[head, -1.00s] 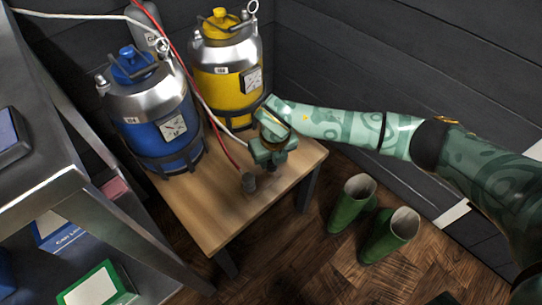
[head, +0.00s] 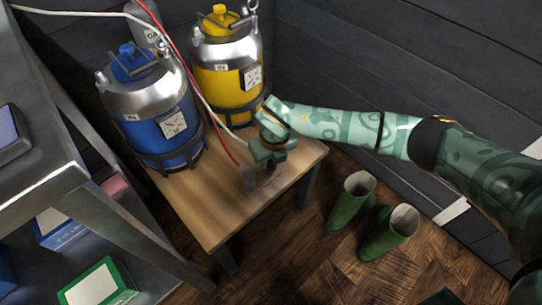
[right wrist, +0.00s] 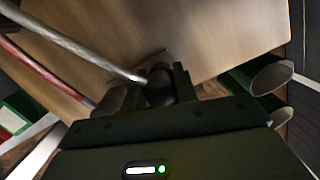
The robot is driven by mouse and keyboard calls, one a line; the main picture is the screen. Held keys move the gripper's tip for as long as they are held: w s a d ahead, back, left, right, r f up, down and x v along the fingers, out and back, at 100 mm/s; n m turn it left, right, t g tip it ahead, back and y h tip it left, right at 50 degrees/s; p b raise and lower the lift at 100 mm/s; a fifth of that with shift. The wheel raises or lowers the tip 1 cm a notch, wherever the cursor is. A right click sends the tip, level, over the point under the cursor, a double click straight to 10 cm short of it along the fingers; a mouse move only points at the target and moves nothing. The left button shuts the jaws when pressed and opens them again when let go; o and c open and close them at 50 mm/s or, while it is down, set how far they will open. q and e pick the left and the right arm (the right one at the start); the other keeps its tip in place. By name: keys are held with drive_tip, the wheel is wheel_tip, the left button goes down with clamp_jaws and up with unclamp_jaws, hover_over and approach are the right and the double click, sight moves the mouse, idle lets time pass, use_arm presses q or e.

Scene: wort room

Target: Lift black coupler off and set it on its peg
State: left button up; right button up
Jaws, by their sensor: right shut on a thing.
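My right gripper (head: 268,166) is low over the front right part of the wooden table in the head view. In the right wrist view its fingers (right wrist: 158,88) are closed around the black coupler (right wrist: 160,86), at the end of a pale hose (right wrist: 95,55). In the head view the coupler is mostly hidden by the gripper. I cannot tell whether its underside touches anything. I cannot make out a peg clearly. My left gripper is out of view.
A blue keg (head: 155,115) and a yellow keg (head: 228,80) stand at the back of the table (head: 215,215). Green boots (head: 385,235) stand on the floor to the right. A metal shelf (head: 40,170) is at the left. The table's front left is clear.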

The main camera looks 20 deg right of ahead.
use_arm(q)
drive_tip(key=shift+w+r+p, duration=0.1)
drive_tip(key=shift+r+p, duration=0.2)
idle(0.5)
use_arm(e)
drive_tip(key=o, duration=1.6)
drive_tip(key=shift+r+p, duration=2.65)
drive_tip(key=shift+r, duration=0.9)
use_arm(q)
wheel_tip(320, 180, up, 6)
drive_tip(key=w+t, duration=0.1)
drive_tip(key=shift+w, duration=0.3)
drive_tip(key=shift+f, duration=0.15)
use_arm(e)
drive_tip(key=shift+f, duration=0.1)
